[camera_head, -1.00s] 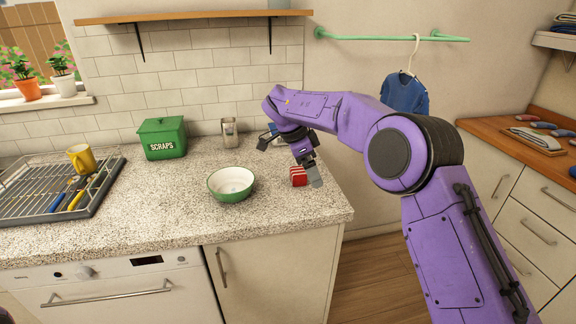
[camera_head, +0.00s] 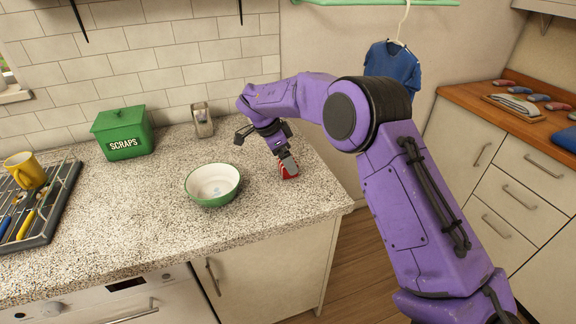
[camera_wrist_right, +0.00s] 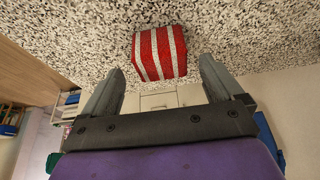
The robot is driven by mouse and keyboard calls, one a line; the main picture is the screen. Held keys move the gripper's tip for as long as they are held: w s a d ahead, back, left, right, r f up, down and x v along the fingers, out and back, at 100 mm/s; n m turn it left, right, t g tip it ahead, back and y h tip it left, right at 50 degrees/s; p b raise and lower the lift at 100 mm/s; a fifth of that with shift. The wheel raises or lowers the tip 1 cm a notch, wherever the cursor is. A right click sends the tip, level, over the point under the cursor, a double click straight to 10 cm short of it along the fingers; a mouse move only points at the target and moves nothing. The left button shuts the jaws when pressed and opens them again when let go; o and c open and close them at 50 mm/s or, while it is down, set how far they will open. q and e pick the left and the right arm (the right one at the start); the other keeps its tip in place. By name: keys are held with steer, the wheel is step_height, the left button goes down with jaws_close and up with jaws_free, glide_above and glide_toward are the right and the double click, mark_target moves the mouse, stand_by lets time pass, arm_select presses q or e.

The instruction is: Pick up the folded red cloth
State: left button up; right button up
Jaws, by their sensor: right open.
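The folded red cloth, with white stripes, lies on the speckled countertop (camera_head: 120,215) near its right end. In the head view only part of the red cloth (camera_head: 288,174) shows, behind a finger of my right gripper (camera_head: 266,150). In the right wrist view the cloth (camera_wrist_right: 160,53) sits just beyond the fingertips, roughly centred between the two fingers of the right gripper (camera_wrist_right: 160,76). The right gripper is open and empty, with the cloth not between its pads. My left gripper is not in view.
A green-and-white bowl (camera_head: 212,186) stands left of the cloth. A green scraps bin (camera_head: 123,134) and a metal holder (camera_head: 202,120) stand by the tiled wall. A dish rack (camera_head: 45,220) with a yellow mug (camera_head: 25,170) is at far left. The counter's right edge is close to the cloth.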

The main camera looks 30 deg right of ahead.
steer(key=f, duration=0.2)
steer(key=shift+w+d+f, duration=0.25)
steer(key=shift+d+f, duration=0.1)
steer(key=shift+f, duration=0.05)
steer(key=shift+s+d+f, duration=0.1)
steer(key=shift+s, duration=0.25)
steer(key=shift+c, duration=0.3)
steer(key=shift+w, duration=0.1)
steer(key=c, duration=1)
steer(key=shift+r, duration=0.2)
steer(key=shift+r, duration=0.35)
step_height(320, 180, up, 3)
steer(key=shift+f+b, duration=0.1)
steer(key=shift+b, duration=0.55)
steer(key=s+a+r+b, duration=0.1)
steer(key=s+a+r, duration=0.1)
steer(key=s+r, duration=0.1)
steer(key=s+a+r+b, duration=0.1)
steer(key=s+a+r, duration=0.1)
steer(key=s, duration=0.3)
steer(key=s+a+r+b, duration=0.1)
steer(key=s+a+r, duration=0.2)
steer(key=s+r, duration=0.1)
steer(key=shift+s+r, duration=0.1)
steer(key=shift+r, duration=0.1)
